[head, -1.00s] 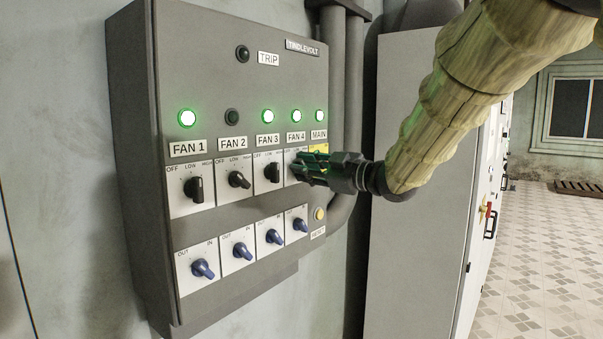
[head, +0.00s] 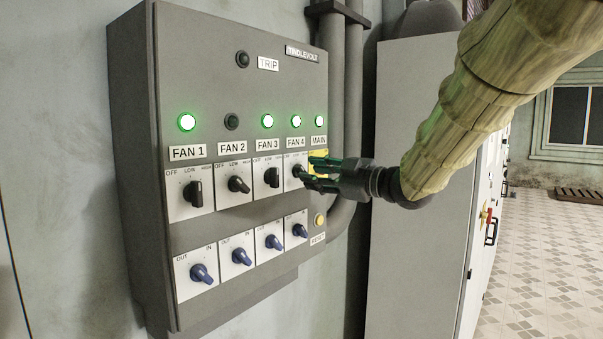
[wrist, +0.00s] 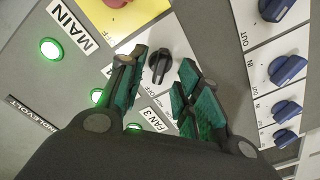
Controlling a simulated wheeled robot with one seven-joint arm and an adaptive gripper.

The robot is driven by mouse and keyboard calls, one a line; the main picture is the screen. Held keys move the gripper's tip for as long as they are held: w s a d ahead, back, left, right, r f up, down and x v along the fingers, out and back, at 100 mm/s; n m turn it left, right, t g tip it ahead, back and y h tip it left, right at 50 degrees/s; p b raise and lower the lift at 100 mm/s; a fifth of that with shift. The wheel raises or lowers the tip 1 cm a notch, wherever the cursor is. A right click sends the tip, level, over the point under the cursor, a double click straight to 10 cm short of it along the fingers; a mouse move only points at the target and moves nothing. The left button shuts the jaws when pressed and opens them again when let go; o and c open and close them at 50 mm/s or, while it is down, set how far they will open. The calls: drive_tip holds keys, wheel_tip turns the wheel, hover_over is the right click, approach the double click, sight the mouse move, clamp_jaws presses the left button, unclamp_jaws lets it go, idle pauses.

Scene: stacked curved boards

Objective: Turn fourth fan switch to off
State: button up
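The fourth fan switch, a black knob (head: 299,171) on a white plate below the FAN 4 label (head: 296,142), shows partly behind my fingers in the head view. The FAN 4 lamp (head: 296,121) is lit green. My gripper (head: 314,172) is at the panel's right side, in front of this switch. In the wrist view the black knob (wrist: 160,66) shows upright between the tips of my gripper (wrist: 163,68). The green fingers are spread, with visible gaps on both sides of the knob. I cannot tell the knob's exact setting.
FAN 1 knob (head: 194,193), FAN 2 knob (head: 238,184) and FAN 3 knob (head: 271,177) sit to the left. Blue knobs (head: 241,256) run below. The yellow MAIN plate (wrist: 97,14) is close beside my gripper. A grey cabinet (head: 415,180) stands right of the panel.

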drive_tip(key=shift+v, duration=2.05)
